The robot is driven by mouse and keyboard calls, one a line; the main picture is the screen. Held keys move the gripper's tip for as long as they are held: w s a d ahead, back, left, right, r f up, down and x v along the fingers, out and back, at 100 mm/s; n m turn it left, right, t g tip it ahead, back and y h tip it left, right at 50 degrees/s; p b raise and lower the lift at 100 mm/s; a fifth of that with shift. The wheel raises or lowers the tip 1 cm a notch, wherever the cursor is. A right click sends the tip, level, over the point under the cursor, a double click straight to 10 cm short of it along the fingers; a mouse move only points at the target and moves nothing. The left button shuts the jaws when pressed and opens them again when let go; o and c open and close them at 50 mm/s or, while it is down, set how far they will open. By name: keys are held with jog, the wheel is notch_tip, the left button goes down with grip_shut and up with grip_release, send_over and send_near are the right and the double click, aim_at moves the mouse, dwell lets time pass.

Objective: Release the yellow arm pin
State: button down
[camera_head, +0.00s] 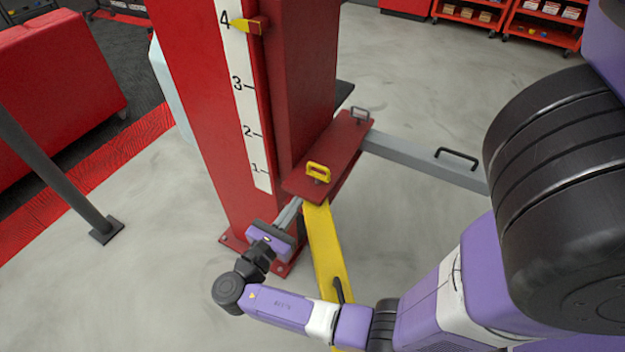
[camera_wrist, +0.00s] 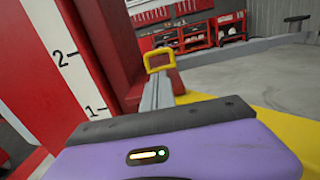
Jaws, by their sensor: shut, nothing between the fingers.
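The yellow arm pin (camera_head: 318,172) shows as a yellow loop handle standing on the red carriage (camera_head: 305,186), above the inner end of the yellow lift arm (camera_head: 324,245). In the wrist view the yellow loop (camera_wrist: 158,56) is upright just beyond my fingertips. My gripper (camera_head: 296,204) is shut and empty, to the lower left of the pin in the head view, close to the carriage edge. In the wrist view my gripper's grey fingers (camera_wrist: 162,78) point toward the loop. No hold on the pin shows; I cannot tell the exact gap.
A red column (camera_head: 225,130) with a numbered scale rises left of the carriage. A grey lift arm (camera_head: 420,165) with a black handle extends right, with a grey pin loop (camera_head: 360,114) at its inner end. A dark post (camera_head: 60,180) stands left. The floor at front left is clear.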

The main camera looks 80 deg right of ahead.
aim_at(318, 174)
jog(key=x, duration=1)
jog(key=shift+p, duration=0.3)
notch_tip(318, 174, up, 3)
jog(key=p, duration=0.3)
jog(key=shift+r, duration=0.15)
